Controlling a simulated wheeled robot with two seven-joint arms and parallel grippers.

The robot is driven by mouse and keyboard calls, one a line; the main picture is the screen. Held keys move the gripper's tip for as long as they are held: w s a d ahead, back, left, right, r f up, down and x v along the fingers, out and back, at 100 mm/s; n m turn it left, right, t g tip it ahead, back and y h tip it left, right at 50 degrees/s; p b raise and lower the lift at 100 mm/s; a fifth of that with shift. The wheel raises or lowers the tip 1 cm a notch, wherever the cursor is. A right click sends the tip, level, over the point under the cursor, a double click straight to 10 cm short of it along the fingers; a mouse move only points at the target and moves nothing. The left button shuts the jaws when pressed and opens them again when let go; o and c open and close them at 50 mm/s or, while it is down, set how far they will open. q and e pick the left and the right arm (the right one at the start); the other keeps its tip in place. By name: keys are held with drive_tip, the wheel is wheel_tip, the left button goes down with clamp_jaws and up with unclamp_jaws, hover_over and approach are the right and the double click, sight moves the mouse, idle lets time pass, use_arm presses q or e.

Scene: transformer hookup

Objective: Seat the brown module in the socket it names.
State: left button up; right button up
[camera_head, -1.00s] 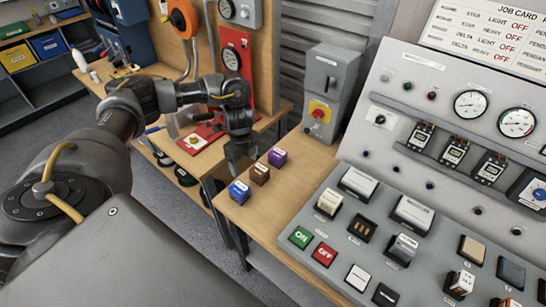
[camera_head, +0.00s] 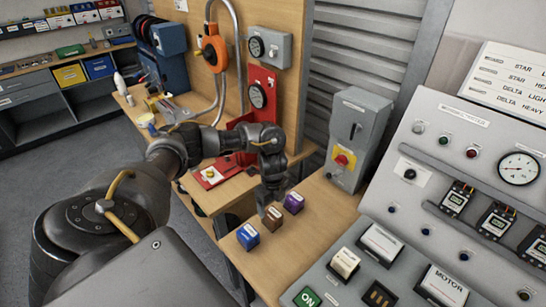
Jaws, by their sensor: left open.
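The brown module (camera_head: 273,219) is a small cube with a pale label on top. It sits on the wooden bench between a blue module (camera_head: 248,236) and a purple module (camera_head: 294,203). My left gripper (camera_head: 265,206) is open, pointing down just behind the brown module; whether it touches it I cannot tell. A dark socket with gold contacts (camera_head: 379,295) shows at the bottom of the sloped grey panel (camera_head: 420,180). The lettering on the brown module is too small to read. My right gripper is not in view.
A grey switch box (camera_head: 356,138) with a red and yellow knob stands at the bench's back. White blocks and a green ON button (camera_head: 308,298) sit on the panel. Bare wooden bench (camera_head: 318,222) lies between the modules and the panel.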

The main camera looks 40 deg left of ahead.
sight(272, 214)
use_arm(q)
drive_tip(key=shift+s, duration=0.1)
drive_tip(key=shift+s+d+f+p, duration=0.1)
drive_tip(key=shift+s+f+p, duration=0.1)
drive_tip(key=shift+p, duration=0.1)
wheel_tip(272, 214, down, 4)
drive_tip(key=shift+d+r+p, duration=0.1)
drive_tip(key=shift+d+p, duration=0.05)
drive_tip(key=shift+p, duration=0.45)
drive_tip(key=shift+f, duration=0.4)
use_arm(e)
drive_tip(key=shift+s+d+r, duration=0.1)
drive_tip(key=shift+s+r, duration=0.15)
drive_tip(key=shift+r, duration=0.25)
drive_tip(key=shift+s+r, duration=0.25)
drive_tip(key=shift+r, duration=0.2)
use_arm(q)
drive_tip(key=c, duration=1.1)
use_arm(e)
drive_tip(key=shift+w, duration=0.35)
